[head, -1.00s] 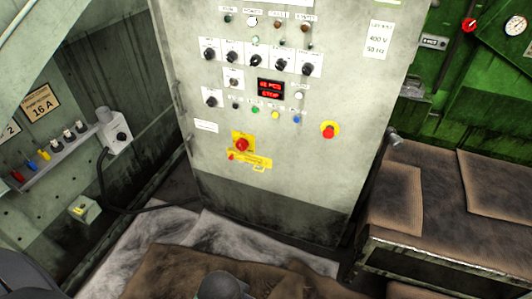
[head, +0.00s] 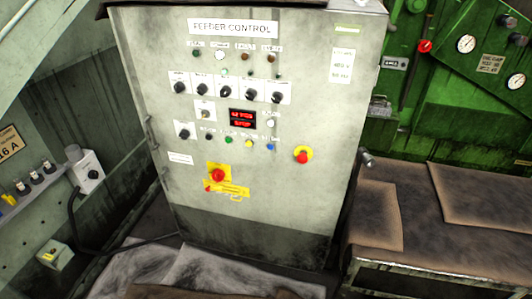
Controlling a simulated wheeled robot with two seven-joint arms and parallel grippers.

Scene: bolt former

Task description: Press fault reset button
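The grey cabinet marked FEEDER CONTROL (head: 285,185) stands upright in the middle of the head view. Its lower button row has a black (head: 208,136), a green (head: 228,140), a yellow (head: 248,143) and a blue button (head: 269,147). A pale button (head: 270,123) sits right of the red-lit display (head: 242,118). The small labels are too blurred to tell which button is fault reset. Neither of my grippers is in view.
A red switch on a yellow plate (head: 217,175) is lower left. A brown-topped bench (head: 430,245) stands at the right. A grey socket box with a cable (head: 88,172) is on the left wall.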

